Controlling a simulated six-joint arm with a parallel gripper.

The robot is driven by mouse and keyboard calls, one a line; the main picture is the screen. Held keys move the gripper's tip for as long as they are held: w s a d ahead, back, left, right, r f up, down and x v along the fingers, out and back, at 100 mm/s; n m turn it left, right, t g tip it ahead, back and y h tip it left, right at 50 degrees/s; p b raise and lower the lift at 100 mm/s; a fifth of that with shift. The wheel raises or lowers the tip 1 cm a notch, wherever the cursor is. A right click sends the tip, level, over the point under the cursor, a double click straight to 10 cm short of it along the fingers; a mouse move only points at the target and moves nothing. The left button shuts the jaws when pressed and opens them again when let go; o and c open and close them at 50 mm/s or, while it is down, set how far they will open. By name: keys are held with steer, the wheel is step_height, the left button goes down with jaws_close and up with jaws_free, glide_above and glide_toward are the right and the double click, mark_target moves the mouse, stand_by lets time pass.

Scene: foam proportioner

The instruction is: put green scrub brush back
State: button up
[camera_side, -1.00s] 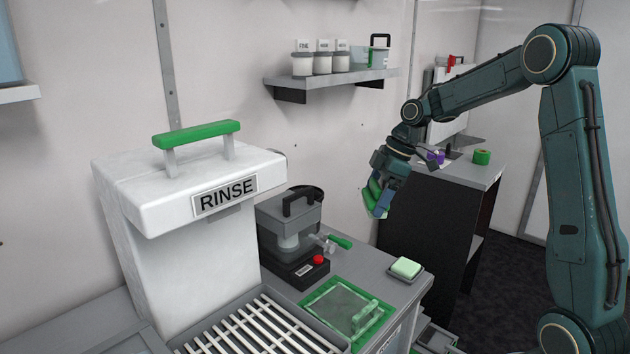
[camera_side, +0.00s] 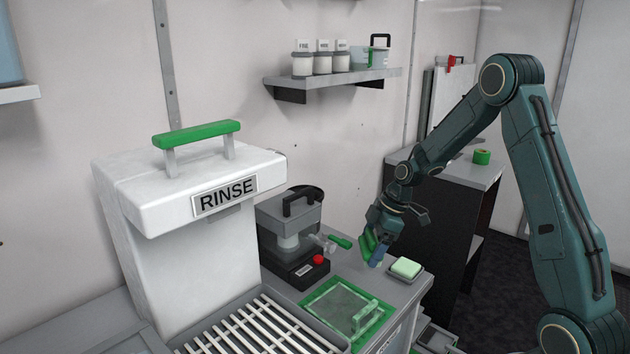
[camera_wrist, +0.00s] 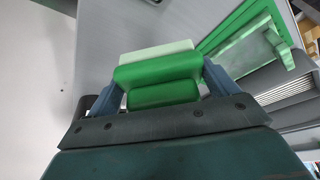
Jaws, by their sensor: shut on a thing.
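The green scrub brush (camera_side: 367,243) is held between the blue fingers of my gripper (camera_side: 376,254). It is above the grey counter, just left of and behind a pale green block (camera_side: 406,267) in a small dark tray. In the wrist view the green body of the brush (camera_wrist: 158,71) spans the gap between the two fingers (camera_wrist: 160,88). A pale green strip (camera_wrist: 156,51) shows along its far side; I cannot tell whether it belongs to the brush. The brush's underside is hidden.
A green-framed clear lid (camera_side: 346,308) lies on the counter (camera_side: 385,291) in front. A grey machine with a red button (camera_side: 318,260) and a green-handled valve (camera_side: 341,241) stand to the left. The white RINSE unit (camera_side: 190,190) and slatted rack (camera_side: 255,328) are further left.

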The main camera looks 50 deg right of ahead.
steer(key=shift+f, duration=0.1)
steer(key=shift+f, duration=2)
steer(key=shift+f, duration=0.1)
steer(key=o, duration=0.7)
steer(key=v, duration=1.2)
steer(key=shift+a+r, duration=0.1)
steer(key=shift+r, duration=0.1)
